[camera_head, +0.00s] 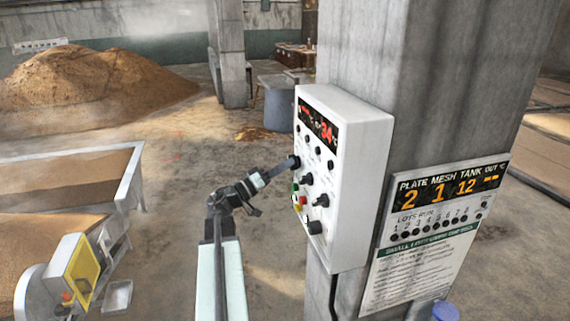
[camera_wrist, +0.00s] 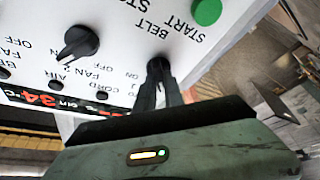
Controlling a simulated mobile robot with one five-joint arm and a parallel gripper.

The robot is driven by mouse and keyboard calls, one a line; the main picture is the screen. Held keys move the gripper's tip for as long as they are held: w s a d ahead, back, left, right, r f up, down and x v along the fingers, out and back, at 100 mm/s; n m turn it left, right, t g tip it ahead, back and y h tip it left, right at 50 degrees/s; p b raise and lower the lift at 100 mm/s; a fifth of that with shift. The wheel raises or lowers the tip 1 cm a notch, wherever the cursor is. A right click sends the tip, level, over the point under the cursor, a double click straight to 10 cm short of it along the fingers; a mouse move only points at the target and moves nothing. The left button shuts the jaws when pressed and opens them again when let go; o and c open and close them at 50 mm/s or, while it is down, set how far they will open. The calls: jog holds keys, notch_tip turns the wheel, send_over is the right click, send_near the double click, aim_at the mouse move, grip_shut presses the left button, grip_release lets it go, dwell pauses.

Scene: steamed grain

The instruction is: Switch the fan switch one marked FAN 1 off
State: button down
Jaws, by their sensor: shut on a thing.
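A white control box (camera_head: 345,150) is fixed to the concrete pillar, with black rotary knobs on its face. My gripper (camera_head: 289,164) reaches the box's left edge. In the wrist view its dark fingers (camera_wrist: 162,83) are shut on a black knob (camera_wrist: 158,65), the leftmost one in the head view. The fingers partly hide this knob and the print around it, so its label and exact setting cannot be made out. A second black knob (camera_wrist: 80,42) stands free to its left in the wrist view, close to OFF print; its pointer is turned at a slant.
A green button (camera_wrist: 208,12) marked START is near the held knob. More knobs and a red button (camera_head: 302,201) sit lower on the box. A display sign (camera_head: 440,230) hangs on the pillar. A grain trough (camera_head: 130,180) stands left; the floor between is clear.

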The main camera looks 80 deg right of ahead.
jog(key=c, duration=1.4)
grip_release()
jog(key=shift+w, duration=0.1)
jog(key=shift+c, duration=0.2)
jog(key=b+v, duration=0.2)
jog(key=v, duration=0.5)
jog(key=shift+w+a, duration=0.25)
jog(key=shift+w, duration=0.05)
jog(key=shift+f, duration=0.15)
